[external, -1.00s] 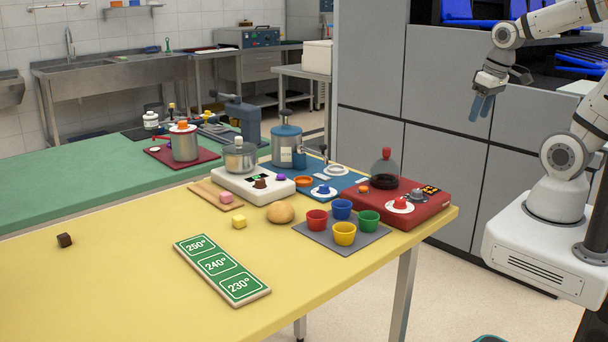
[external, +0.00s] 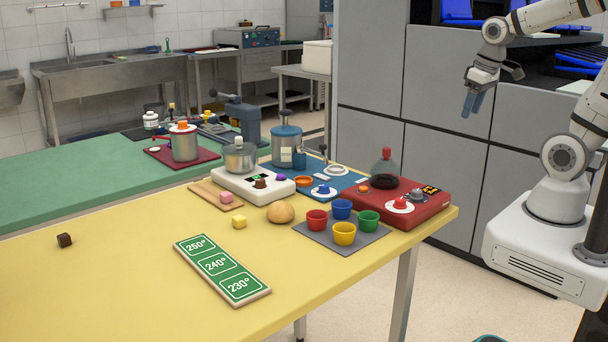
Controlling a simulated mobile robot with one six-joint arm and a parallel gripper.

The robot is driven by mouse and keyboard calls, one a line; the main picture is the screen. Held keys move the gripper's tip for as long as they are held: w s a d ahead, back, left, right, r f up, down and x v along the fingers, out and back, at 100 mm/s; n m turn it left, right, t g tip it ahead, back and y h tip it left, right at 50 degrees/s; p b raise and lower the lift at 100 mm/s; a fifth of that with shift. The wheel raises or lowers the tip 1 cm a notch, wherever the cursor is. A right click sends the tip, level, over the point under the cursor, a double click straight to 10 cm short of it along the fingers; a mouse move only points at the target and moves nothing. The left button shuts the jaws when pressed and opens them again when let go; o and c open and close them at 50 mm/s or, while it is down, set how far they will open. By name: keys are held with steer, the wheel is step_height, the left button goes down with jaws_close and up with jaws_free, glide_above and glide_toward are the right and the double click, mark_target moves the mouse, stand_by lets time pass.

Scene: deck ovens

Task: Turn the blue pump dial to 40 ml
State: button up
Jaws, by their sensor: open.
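The blue pump dial (external: 324,190) is a small blue knob on a white round scale. The scale marks and the dial's setting are too small to read. My gripper (external: 472,104) has blue fingers pointing down. It is open and empty, in the air in front of the grey cabinets, well above and to the right of the dial.
A red base (external: 425,212) with a flask (external: 385,168) and a red knob stands right of the blue plate. Several coloured cups (external: 344,232) on a grey mat stand in front. The yellow table's left is mostly clear.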

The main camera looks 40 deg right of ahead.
steer(key=w+a+n, duration=0.3)
steer(key=w+a, duration=0.2)
steer(key=w, duration=0.5)
steer(key=n+g+b, duration=0.2)
steer(key=n+g, duration=0.1)
steer(key=n, duration=0.7)
glide_above(324, 185)
step_height(324, 185, down, 15)
steer(key=shift+s, duration=0.1)
steer(key=shift+a+f, duration=0.1)
steer(key=shift+f, duration=0.15)
step_height(324, 185, down, 8)
steer(key=shift+r+p, duration=0.2)
steer(key=shift+p, duration=0.35)
steer(key=shift+c, duration=0.2)
steer(key=c, duration=0.9)
